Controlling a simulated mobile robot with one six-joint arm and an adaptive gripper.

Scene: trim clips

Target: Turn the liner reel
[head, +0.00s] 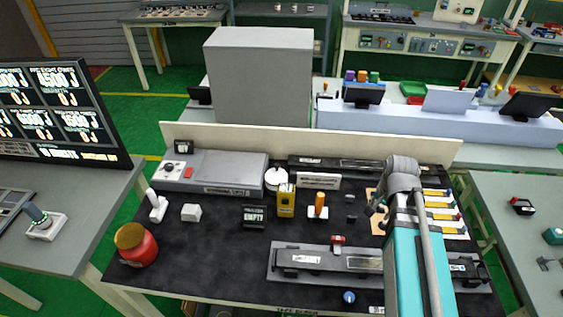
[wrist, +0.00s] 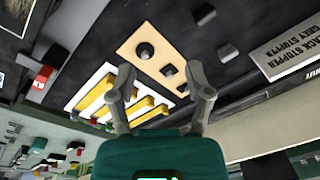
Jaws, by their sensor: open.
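A white round thing (head: 276,179), which may be the liner reel, stands at the back of the black worktable, just behind a yellow box (head: 286,200). Its lower part is partly hidden by that box. My gripper (head: 376,207) is to the right of it, over the right part of the table. In the wrist view my gripper (wrist: 162,82) has its two fingers wide apart, with nothing between them. They hang over a tan board with holes (wrist: 155,52) and a white tray with yellow strips (wrist: 103,98). The white round thing cannot be made out in the wrist view.
A grey box unit (head: 215,172) stands at the back left, a red jar (head: 138,246) at the front left. An orange-handled tool (head: 318,205) stands mid-table. A grey fixture rail (head: 320,262) lies in front. A low cream wall (head: 330,143) closes the back.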

